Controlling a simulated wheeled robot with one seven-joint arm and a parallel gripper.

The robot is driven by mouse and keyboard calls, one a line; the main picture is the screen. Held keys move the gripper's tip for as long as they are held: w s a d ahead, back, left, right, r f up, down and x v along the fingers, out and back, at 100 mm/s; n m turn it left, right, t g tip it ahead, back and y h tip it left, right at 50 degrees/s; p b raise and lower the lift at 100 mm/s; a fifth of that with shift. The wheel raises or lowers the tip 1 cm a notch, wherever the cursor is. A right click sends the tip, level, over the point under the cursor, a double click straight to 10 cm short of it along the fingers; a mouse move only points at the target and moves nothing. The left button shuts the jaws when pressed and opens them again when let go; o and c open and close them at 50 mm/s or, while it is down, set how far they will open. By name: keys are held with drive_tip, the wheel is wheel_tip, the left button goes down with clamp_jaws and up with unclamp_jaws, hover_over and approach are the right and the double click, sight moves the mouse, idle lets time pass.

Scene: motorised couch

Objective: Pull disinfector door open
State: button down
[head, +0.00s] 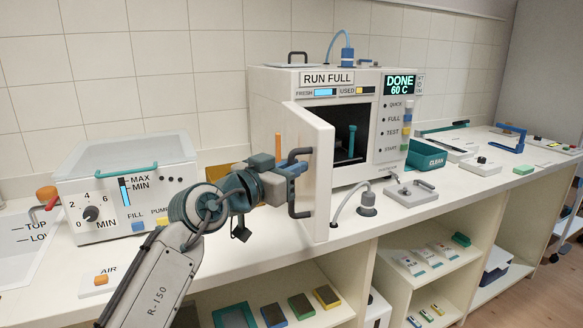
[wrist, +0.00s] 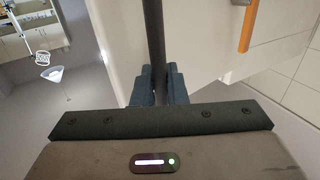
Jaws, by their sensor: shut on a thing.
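The disinfector (head: 342,82) is a white box labelled RUN FULL, with a display reading DONE 60 C. Its white door (head: 319,150) stands swung open toward the front left, and the dark chamber with a teal item inside shows. The dark bar handle (head: 293,210) is on the door's outer face. My gripper (head: 300,170) is shut on the handle. In the wrist view the handle (wrist: 154,40) runs between the two blue fingers (wrist: 158,85), with the white door behind it. The fingertips' contact is partly hidden in the head view.
A white tank unit (head: 130,190) with a dial stands left on the counter. A metal plate with a lever (head: 412,190) and a grey hose fitting (head: 367,205) sit right of the door. A teal CLEAN bin (head: 428,156) is farther right. Open shelves lie below.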

drive_tip(key=shift+f, duration=0.1)
drive_tip(key=c, duration=1.5)
unclamp_jaws()
drive_tip(key=shift+w+a+f, duration=0.1)
drive_tip(key=shift+w, duration=0.05)
drive_tip(key=shift+c, duration=0.2)
drive_tip(key=v, duration=1.3)
drive_tip(key=shift+s+b, duration=0.35)
drive_tip(key=shift+s, duration=0.05)
drive_tip(key=shift+a, duration=0.15)
